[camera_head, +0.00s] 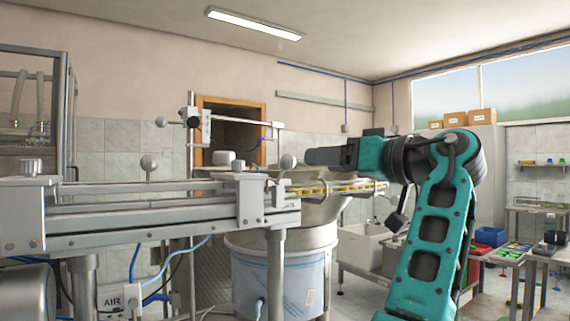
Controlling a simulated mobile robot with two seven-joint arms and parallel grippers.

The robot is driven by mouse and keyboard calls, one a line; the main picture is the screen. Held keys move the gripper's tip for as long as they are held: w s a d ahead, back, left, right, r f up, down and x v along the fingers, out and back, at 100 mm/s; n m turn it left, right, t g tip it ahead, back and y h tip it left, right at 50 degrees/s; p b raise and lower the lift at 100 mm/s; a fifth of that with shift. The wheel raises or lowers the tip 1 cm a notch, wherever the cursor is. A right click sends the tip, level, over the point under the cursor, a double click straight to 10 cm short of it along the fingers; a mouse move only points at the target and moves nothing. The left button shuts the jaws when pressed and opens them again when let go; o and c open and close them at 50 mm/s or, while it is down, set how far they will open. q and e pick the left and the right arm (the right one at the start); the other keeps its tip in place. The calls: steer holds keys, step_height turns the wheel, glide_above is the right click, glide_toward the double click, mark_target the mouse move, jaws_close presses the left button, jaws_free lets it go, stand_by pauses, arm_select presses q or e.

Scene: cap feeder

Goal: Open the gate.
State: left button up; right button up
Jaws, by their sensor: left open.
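The cap feeder has a round bowl (325,207) with a yellow-lined rim track. A metal rail (130,215) runs left from it. A metal bracket block (250,200) stands where the rail meets the bowl. I cannot tell which part is the gate or whether it is open. My left gripper (308,156) points left on the teal and black arm. It appears above the bowl in the picture, with no visible contact. Its jaws are open, with nothing visible in them. My right gripper is not in view.
An upright post with a black knob (193,122) and round metal knobs (149,163) rise above the rail. A drum (280,275) stands under the bowl. Grey bins (365,248) and a table with coloured items (508,252) are at the right. A framed glass cabinet stands at left.

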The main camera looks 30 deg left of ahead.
mark_target(281, 162)
arm_select(q)
steer(key=a, duration=0.4)
steer(key=w+a, duration=0.1)
steer(key=a, duration=0.3)
steer(key=w+a, duration=0.1)
steer(key=a, duration=0.3)
steer(key=shift+w, duration=0.2)
steer(key=shift+c, duration=0.2)
jaws_close()
steer(key=shift+f, duration=0.1)
